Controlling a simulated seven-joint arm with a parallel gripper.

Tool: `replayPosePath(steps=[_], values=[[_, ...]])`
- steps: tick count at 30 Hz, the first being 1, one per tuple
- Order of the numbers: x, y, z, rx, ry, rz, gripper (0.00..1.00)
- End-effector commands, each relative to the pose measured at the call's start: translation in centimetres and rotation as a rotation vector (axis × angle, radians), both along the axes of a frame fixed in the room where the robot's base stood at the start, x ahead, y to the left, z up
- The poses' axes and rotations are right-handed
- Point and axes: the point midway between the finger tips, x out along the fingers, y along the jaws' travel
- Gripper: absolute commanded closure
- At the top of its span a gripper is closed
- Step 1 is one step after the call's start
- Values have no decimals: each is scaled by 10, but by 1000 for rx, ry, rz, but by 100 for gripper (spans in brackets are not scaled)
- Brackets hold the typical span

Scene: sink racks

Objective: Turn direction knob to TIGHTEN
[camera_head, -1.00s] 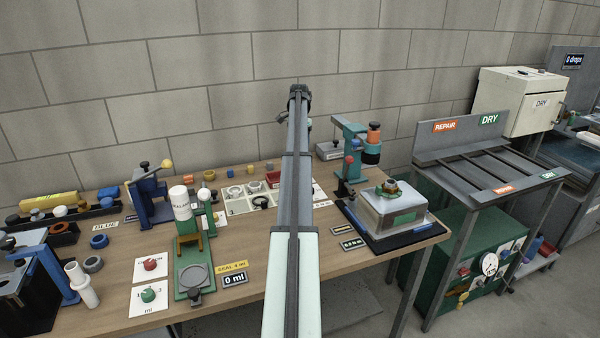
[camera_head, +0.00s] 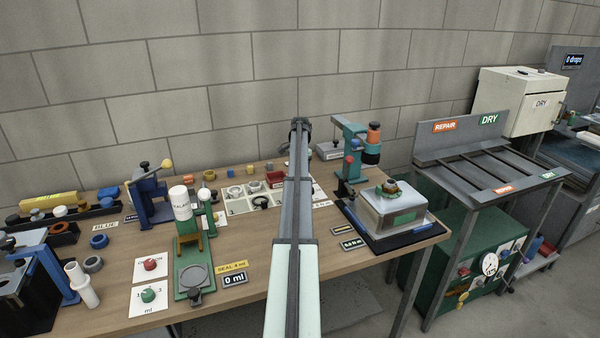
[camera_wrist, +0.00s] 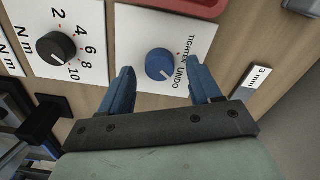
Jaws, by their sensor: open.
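The direction knob (camera_wrist: 159,64) is a round blue knob with a pale pointer line, on a white card (camera_wrist: 197,30) marked TIGHTEN and UNDO in the wrist view. The pointer line is at the knob's right side, toward the UNDO end of the lettering. My gripper (camera_wrist: 160,82) is open. Its two blue fingers stand on either side of the knob in the picture, apart from it, with nothing between them that it grips. In the head view my arm hides the knob, and my gripper (camera_head: 300,124) shows only as a dark end near the wall.
A black knob (camera_wrist: 56,49) on a numbered N m card sits left of the blue knob. A 3 mm label (camera_wrist: 257,80) lies to the right, and a red tray (camera_wrist: 190,5) is above. In the head view a teal press (camera_head: 350,150) stands right of my arm.

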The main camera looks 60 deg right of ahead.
Motion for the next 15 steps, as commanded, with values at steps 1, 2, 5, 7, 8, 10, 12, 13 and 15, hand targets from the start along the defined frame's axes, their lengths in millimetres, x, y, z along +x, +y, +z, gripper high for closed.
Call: replayPosePath(steps=[1, 2, 5, 7, 8, 10, 12, 13, 15], values=[[0, 0, -3, 0, 0, 0, 37], [0, 0, -4, 0, 0, 0, 37], [0, 0, -7, -1, -1, 0, 37], [0, 0, -8, -1, -1, 0, 37], [0, 0, -8, -1, -1, 0, 37], [0, 0, -8, -1, -1, 0, 37], [0, 0, -8, -1, -1, 0, 37], [0, 0, -8, -1, -1, 0, 37], [0, 0, -8, -1, -1, 0, 44]])
